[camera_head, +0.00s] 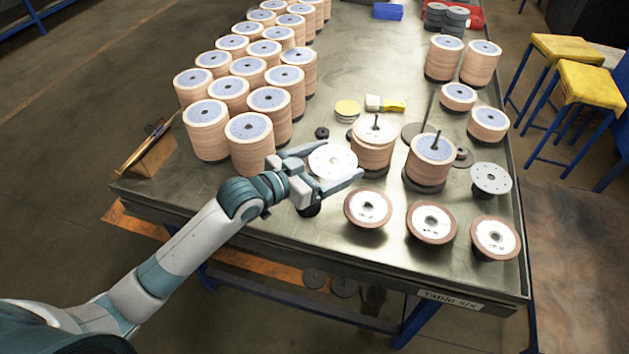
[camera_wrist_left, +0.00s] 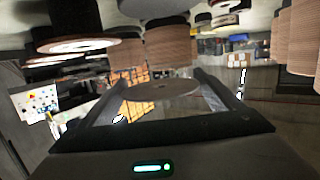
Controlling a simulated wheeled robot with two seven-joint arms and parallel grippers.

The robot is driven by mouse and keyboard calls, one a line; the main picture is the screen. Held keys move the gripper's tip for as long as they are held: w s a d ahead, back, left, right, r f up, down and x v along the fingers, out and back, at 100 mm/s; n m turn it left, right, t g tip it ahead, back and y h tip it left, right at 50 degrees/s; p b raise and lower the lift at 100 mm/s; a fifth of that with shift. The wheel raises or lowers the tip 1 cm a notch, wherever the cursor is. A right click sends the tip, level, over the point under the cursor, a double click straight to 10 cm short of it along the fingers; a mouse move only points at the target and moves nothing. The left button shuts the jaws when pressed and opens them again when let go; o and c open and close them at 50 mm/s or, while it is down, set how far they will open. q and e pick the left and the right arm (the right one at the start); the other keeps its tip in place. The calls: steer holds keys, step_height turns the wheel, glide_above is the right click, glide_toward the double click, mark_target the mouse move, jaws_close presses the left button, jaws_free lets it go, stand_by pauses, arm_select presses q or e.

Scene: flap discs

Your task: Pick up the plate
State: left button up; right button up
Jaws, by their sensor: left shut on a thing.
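The plate (camera_head: 331,166) is a thin white disc with small holes, near the front middle of the metal table. My left gripper (camera_head: 340,160) has one finger on each side of it and is shut on its edges. In the left wrist view the plate (camera_wrist_left: 163,93) shows as a thin grey disc with a centre hole, between the two fingers (camera_wrist_left: 165,82). The head view does not make clear how high it is above the table. A dark round piece shows below the gripper, mostly hidden. My right gripper is out of view.
Several tall stacks of flap discs (camera_head: 249,140) stand at the left and back. Two stacks on spindles (camera_head: 373,143) stand just right of the gripper. Single discs (camera_head: 368,208) lie along the front right. A similar white plate (camera_head: 491,179) sits at the right edge. A yellow brush (camera_head: 388,106) lies behind.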

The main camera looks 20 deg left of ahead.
mark_target(353, 154)
arm_select(q)
steer(key=w+d+r, duration=0.1)
steer(key=d, duration=0.1)
steer(key=w+d+r+b, duration=0.1)
steer(key=w+d+r, duration=0.1)
steer(key=shift+w+r, duration=0.1)
steer(key=shift+w, duration=0.1)
stand_by(0.5)
